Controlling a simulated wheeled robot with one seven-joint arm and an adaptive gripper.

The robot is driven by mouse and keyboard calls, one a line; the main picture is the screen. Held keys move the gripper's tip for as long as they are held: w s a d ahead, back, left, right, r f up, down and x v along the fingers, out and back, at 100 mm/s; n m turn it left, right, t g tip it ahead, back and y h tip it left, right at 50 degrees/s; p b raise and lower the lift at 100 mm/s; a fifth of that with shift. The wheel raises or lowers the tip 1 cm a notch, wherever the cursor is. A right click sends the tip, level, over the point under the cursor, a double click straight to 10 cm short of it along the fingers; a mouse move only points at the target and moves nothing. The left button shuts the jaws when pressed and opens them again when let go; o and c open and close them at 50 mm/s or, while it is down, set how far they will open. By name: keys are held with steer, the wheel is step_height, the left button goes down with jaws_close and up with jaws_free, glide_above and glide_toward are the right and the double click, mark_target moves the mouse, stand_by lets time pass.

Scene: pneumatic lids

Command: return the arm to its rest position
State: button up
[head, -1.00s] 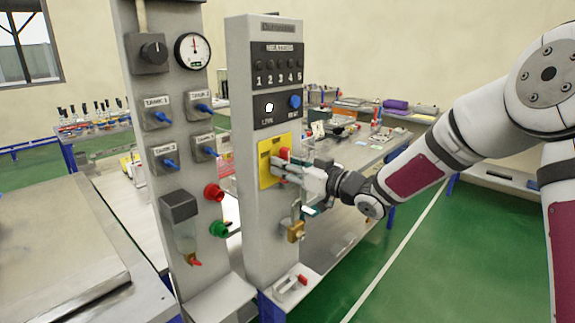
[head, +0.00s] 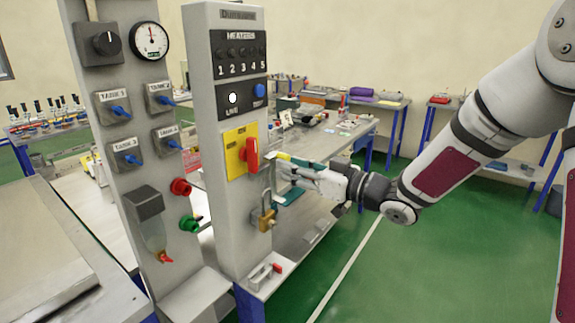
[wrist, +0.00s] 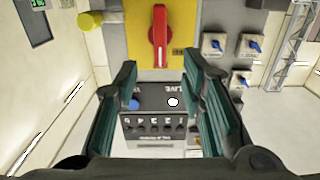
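My gripper (head: 282,172) is beside the right edge of the grey heater panel post (head: 203,195), just right of the yellow switch plate (head: 234,138). The red rotary handle (head: 252,155) on that plate stands about upright, and the gripper is apart from it. In the wrist view my gripper (wrist: 161,90) is open, its two green-padded fingers spread with nothing between them. The red handle (wrist: 159,38) shows beyond the fingertips there. My arm reaches in from the right in the head view.
A brass padlock (head: 263,218) hangs on the post below the gripper. The tank valve panel (head: 120,130) with a gauge (head: 149,41) stands to the left. A cluttered workbench (head: 340,165) is behind the gripper. Open green floor (head: 430,260) lies to the right.

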steer(key=s+d+r+m+h, duration=0.2)
steer(key=s+d+m+h, duration=0.15)
steer(key=d+h, duration=0.35)
steer(key=s+d+r+m+h, duration=0.3)
steer(key=s+d+h, duration=0.1)
steer(key=d+h, duration=0.35)
steer(key=s+f+m+g, duration=0.1)
steer(key=s+m+g, duration=0.1)
steer(key=s, duration=1)
steer(key=s+f+m+g, duration=0.1)
steer(key=s+f+g, duration=0.1)
steer(key=s, duration=1.1)
steer(key=shift+s+d+f+m+g, duration=0.2)
steer(key=shift+d+m+g, duration=0.15)
steer(key=shift+g, duration=0.45)
